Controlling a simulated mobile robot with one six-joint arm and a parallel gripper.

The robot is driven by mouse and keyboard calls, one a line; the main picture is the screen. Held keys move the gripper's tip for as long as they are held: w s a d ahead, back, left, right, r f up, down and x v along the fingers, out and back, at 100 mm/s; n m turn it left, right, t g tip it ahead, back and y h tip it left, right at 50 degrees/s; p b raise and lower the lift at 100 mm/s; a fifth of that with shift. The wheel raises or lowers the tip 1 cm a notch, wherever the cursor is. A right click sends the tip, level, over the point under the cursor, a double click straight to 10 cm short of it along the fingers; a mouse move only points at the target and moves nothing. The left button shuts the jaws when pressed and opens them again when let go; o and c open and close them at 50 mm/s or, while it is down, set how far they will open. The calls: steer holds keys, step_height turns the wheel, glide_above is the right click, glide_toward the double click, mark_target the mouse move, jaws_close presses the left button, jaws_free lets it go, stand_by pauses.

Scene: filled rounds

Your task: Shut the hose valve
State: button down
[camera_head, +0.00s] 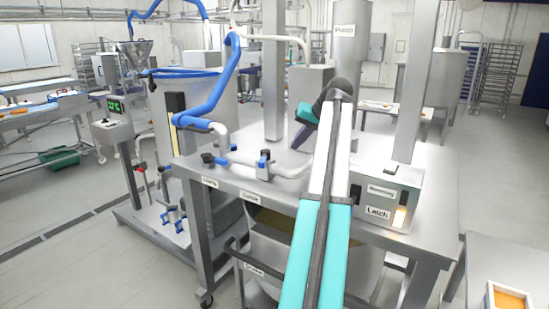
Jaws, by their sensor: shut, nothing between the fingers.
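A blue hose (228,75) comes down to a white pipe (222,139) on the steel table at the left of centre. Two blue-and-dark valve fittings sit along this pipework, a left one (208,158) and a right one (264,163). I cannot tell which is the hose valve or whether either is open. My arm reaches forward from the bottom centre and bends down at a dark joint. My gripper (299,136) hangs over the table behind and right of the fittings, apart from them. It looks shut and empty; its fingertips are hard to make out.
The steel table (435,190) has two upright posts and a metal box (375,190) labelled "Latch" at right. A blue-handled pipe cluster (175,217) stands low at left. A side table with an orange-filled tray (508,299) is at lower right. Floor at left is mostly clear.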

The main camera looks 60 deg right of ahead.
mark_target(264, 158)
steer(key=shift+w+f, duration=0.15)
steer(key=shift+f, duration=0.05)
steer(key=w+f+p, duration=0.5)
steer(key=w+f, duration=0.2)
steer(key=w, duration=0.2)
steer(key=shift+w+a+f, duration=0.15)
steer(key=shift+a+f, duration=0.15)
steer(key=shift+f, duration=0.05)
stand_by(0.5)
stand_by(0.6)
